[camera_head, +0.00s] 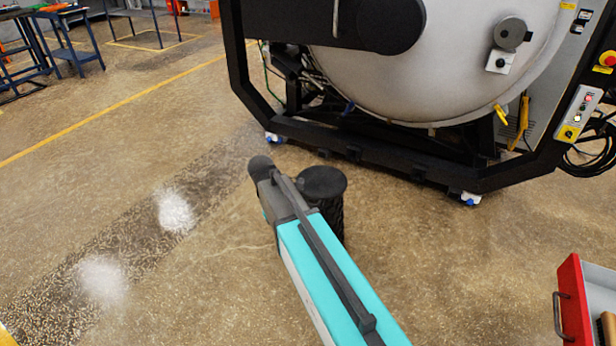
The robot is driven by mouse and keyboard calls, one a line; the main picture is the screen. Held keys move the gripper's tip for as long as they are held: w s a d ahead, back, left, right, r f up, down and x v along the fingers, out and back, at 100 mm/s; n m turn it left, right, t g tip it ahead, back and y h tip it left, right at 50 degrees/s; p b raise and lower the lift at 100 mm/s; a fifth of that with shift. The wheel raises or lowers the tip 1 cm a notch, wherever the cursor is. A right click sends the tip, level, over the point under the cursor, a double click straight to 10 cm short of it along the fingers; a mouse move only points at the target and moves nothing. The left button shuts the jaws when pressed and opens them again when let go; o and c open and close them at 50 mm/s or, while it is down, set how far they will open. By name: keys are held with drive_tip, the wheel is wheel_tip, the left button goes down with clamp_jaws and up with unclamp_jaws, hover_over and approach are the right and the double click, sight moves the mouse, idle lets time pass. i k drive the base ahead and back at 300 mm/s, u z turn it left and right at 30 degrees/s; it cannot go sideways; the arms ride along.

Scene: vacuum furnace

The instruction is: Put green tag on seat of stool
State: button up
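A black stool with a round, flat dark seat (326,181) stands on the floor just in front of the furnace. My teal and grey arm link passes in front of it and hides part of its left side and base. The visible part of the seat looks bare. I see no green tag in this view. My gripper is not in view, so I cannot see whether it holds anything.
The large vacuum furnace (440,75) in a black frame stands behind the stool. A red drawer unit (574,303) is at the lower right, with its edge cut off. Blue stands (75,50) are at the upper left. The floor at left is clear.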

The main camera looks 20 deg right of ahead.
sight(321, 180)
drive_tip(key=u, duration=0.4)
drive_tip(key=i, duration=0.55)
drive_tip(key=u, duration=0.6)
drive_tip(key=i, duration=1.65)
drive_tip(key=z, duration=0.15)
